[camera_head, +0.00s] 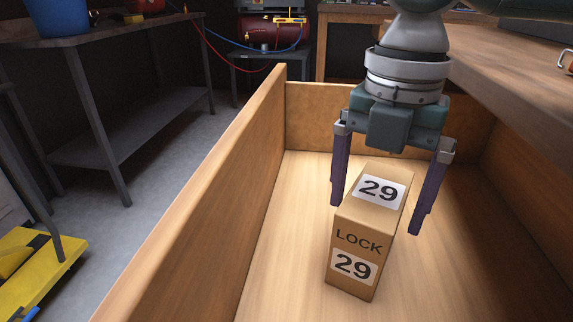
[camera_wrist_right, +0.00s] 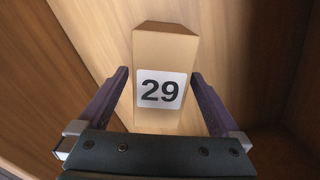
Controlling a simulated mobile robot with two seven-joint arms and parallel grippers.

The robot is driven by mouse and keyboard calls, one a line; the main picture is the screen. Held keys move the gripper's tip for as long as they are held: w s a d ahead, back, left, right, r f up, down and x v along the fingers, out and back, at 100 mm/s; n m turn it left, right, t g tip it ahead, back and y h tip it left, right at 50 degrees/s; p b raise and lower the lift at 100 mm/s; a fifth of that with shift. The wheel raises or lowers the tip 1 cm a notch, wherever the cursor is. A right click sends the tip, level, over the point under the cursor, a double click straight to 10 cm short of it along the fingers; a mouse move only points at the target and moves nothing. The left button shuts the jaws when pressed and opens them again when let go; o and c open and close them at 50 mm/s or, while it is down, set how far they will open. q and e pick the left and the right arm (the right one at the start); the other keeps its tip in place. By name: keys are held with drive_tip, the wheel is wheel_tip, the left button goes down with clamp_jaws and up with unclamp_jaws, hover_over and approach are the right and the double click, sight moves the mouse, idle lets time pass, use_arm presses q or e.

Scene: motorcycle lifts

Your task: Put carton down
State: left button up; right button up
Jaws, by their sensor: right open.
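The carton (camera_head: 358,238) is a tan box with white "29" labels and the word "LOCK" on its front. It stands upright on the floor of a wooden bin (camera_head: 262,150). My right gripper (camera_head: 377,217) is above and behind the carton, with its two purple fingers spread on either side of it. The fingers look open, with gaps to the carton's sides. In the right wrist view the carton (camera_wrist_right: 165,55) sits between the open fingers, its "29" label facing the camera. My left gripper is not in view.
The bin's walls enclose the carton, with bare floor around it. A wooden bench (camera_head: 510,80) stands at the right. A dark metal table (camera_head: 110,40) with a blue bucket (camera_head: 62,18) stands at the left. A yellow object (camera_head: 38,270) lies on the floor at lower left.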

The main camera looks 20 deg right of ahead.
wheel_tip(320, 180, up, 6)
drive_tip(key=shift+f+p, duration=0.1)
drive_tip(key=shift+p, duration=0.55)
